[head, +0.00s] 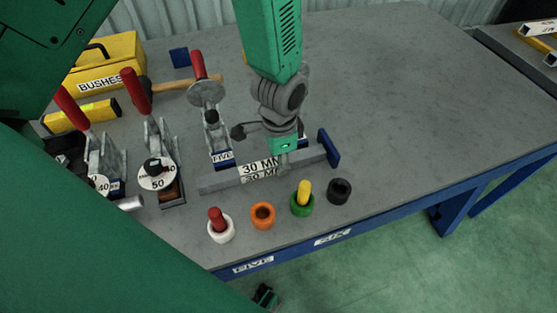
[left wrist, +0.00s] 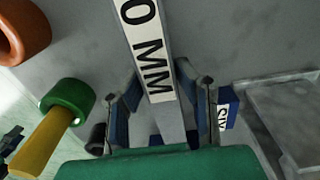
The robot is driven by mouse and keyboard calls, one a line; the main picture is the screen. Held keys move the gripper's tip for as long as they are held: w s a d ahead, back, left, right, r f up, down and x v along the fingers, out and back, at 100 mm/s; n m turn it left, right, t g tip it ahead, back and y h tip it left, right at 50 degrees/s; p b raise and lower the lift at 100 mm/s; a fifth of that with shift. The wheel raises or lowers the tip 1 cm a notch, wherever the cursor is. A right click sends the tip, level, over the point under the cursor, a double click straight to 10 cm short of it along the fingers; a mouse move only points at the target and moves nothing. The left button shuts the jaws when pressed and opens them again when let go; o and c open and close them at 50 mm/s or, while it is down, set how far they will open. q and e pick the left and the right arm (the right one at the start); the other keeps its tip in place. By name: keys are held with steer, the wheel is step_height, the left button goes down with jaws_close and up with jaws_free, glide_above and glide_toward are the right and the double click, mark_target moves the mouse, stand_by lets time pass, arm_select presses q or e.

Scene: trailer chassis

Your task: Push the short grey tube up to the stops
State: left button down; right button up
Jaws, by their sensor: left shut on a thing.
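The short grey tube (head: 222,184), a square bar marked 30 MM, lies on the grey table. My left gripper (head: 283,160) reaches down over it and is shut on it, right of the label. In the left wrist view the fingers (left wrist: 158,98) stand on either side of the tube (left wrist: 172,128). A blue plate (head: 329,148) stands at the tube's right end; I cannot tell if they touch. A blue block marked FIVE (head: 222,158) sits behind the tube, and one marked SIX (left wrist: 228,108) shows beside a finger. My right gripper is not identifiable.
Toggle clamps with red handles (head: 200,66) stand behind and left. White (head: 221,232), orange (head: 262,215), green (head: 302,205) and black (head: 339,191) rings sit along the front edge. A yellow BUSHES box (head: 112,62) is at the back left. The table's right side is clear.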

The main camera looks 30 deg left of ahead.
arm_select(q)
steer(key=shift+w+d+r, duration=0.15)
steer(key=shift+d, duration=0.45)
steer(key=c, duration=1.2)
jaws_free()
steer(key=shift+d, duration=0.15)
steer(key=shift+o, duration=0.3)
steer(key=shift+d, duration=0.1)
steer(key=shift+a, duration=0.2)
steer(key=shift+a+r, duration=0.1)
steer(key=shift+r, duration=0.2)
step_height(320, 180, up, 11)
steer(key=shift+d+r, duration=0.15)
steer(key=shift+d, duration=0.1)
